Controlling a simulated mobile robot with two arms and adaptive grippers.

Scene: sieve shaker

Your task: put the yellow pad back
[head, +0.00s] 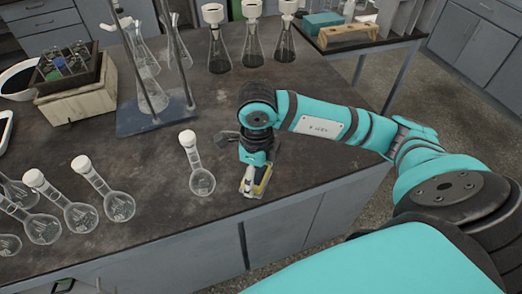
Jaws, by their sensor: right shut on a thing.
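My right gripper (252,184) points down at the front edge of the dark bench, to the right of the nearest flask. It is shut on the yellow pad (263,181), of which only a small yellow part shows beside the fingers. The rest of the pad is hidden by the gripper. I cannot tell whether the pad touches the bench top. My left gripper is not in view.
A stoppered round flask (202,181) stands just left of my right gripper, with several more at the front left. Conical flasks (254,50), a blue stand base (155,115) and a wooden box (70,100) stand farther back. The bench (330,95) is clear behind my right arm.

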